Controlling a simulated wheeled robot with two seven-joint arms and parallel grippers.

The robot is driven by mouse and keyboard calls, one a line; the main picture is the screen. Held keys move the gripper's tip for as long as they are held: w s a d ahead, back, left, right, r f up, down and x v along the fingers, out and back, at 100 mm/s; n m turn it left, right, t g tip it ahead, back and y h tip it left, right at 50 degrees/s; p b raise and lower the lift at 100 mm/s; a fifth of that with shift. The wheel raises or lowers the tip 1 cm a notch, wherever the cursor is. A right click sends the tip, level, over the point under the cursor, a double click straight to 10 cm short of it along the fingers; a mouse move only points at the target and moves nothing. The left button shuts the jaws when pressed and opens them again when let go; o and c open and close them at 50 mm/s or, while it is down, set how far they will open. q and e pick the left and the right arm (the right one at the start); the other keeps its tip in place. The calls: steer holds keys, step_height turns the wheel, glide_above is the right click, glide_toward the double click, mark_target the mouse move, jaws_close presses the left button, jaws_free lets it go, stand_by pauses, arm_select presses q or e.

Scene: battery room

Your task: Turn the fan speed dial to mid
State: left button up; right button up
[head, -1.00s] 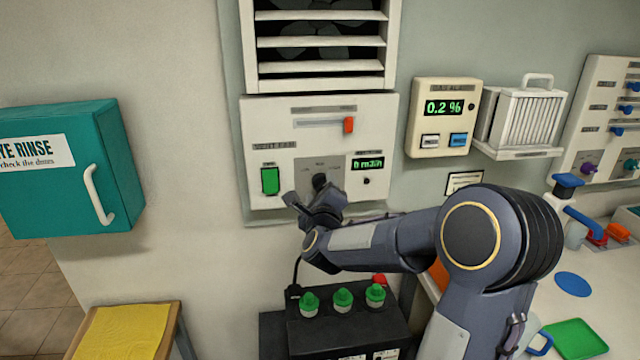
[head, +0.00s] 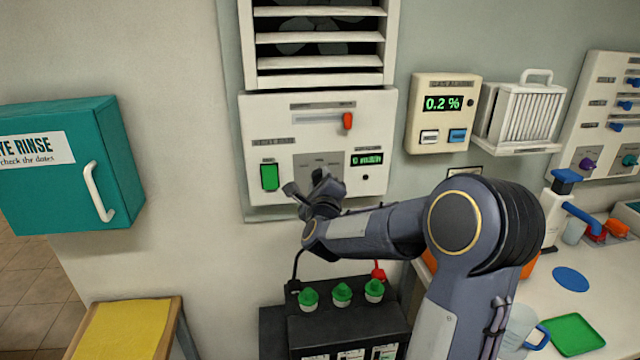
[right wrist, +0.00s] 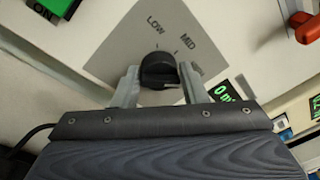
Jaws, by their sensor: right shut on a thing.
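The fan speed dial (right wrist: 158,70) is a black round knob on a grey plate (right wrist: 130,42) in the right wrist view. LOW and MID are printed above it; a third label at right is partly covered by a finger. I cannot clearly tell where its pointer stands. My right gripper (right wrist: 157,82) is shut on the dial, one pale finger on each side. In the head view my right gripper (head: 310,184) is at the plate on the white control panel (head: 265,118) and hides most or all of the dial. My left gripper is out of view.
The panel carries a green ON switch (head: 269,177), an orange slider handle (head: 347,121) and a small display (head: 367,159) starting with 0. The louvred fan vent (head: 320,65) is above. A black battery (head: 345,325) with green caps stands below my right forearm.

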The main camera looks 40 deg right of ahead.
steer(key=shift+f+n+t+b, duration=0.15)
steer(key=shift+n+b, duration=1.3)
steer(key=shift+n, duration=0.25)
steer(key=shift+f+n+t+b, duration=0.15)
steer(key=shift+n+t+b, duration=0.05)
steer(key=shift+n+b, duration=1.4)
steer(key=shift+f+n+t+b, duration=0.15)
steer(key=shift+n+b, duration=1.2)
steer(key=shift+n, duration=0.45)
steer(key=o, duration=0.9)
steer(key=shift+r, duration=0.1)
steer(key=shift+s, duration=0.1)
steer(key=b+v, duration=0.1)
steer(key=v, duration=0.6)
steer(key=shift+s+a, duration=0.25)
steer(key=shift+s, duration=0.05)
